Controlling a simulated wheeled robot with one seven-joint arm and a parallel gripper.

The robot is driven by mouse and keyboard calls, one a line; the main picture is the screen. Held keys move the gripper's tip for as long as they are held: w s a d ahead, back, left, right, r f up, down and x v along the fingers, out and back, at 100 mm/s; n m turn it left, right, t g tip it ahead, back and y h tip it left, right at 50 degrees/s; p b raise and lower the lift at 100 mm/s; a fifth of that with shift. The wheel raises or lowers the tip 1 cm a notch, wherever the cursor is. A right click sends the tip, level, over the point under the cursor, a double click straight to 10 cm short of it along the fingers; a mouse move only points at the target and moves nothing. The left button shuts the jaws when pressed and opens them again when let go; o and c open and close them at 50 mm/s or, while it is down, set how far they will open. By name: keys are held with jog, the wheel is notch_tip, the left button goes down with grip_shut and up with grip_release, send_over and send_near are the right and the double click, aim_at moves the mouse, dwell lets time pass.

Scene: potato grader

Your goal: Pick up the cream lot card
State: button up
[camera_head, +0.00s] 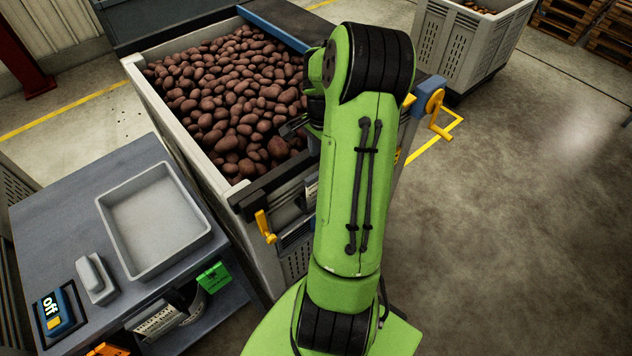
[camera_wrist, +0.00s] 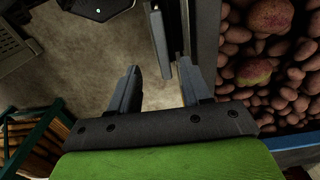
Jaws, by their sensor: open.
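I cannot make out the cream lot card for certain. A pale card with dark print (camera_head: 158,322) shows below the front edge of the grey table, near a green tag (camera_head: 213,277). Another small pale card (camera_head: 311,190) shows on the front of the potato bin, partly hidden by my arm. In the wrist view no card can be made out. My gripper (camera_wrist: 160,75) is open, with bare floor showing between its fingers. In the head view it is mostly hidden behind my green arm, beside the bin of potatoes.
The bin (camera_head: 190,150) is full of red-brown potatoes (camera_head: 235,95). Yellow handles (camera_head: 265,227) stick out from the bin. Open floor (camera_head: 520,220) lies right.

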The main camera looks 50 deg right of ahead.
aim_at(311, 182)
jog(key=f, duration=0.9)
jog(key=shift+w+f+b, duration=0.1)
jog(key=shift+w+b, duration=0.1)
jog(key=shift+b, duration=0.2)
grip_shut()
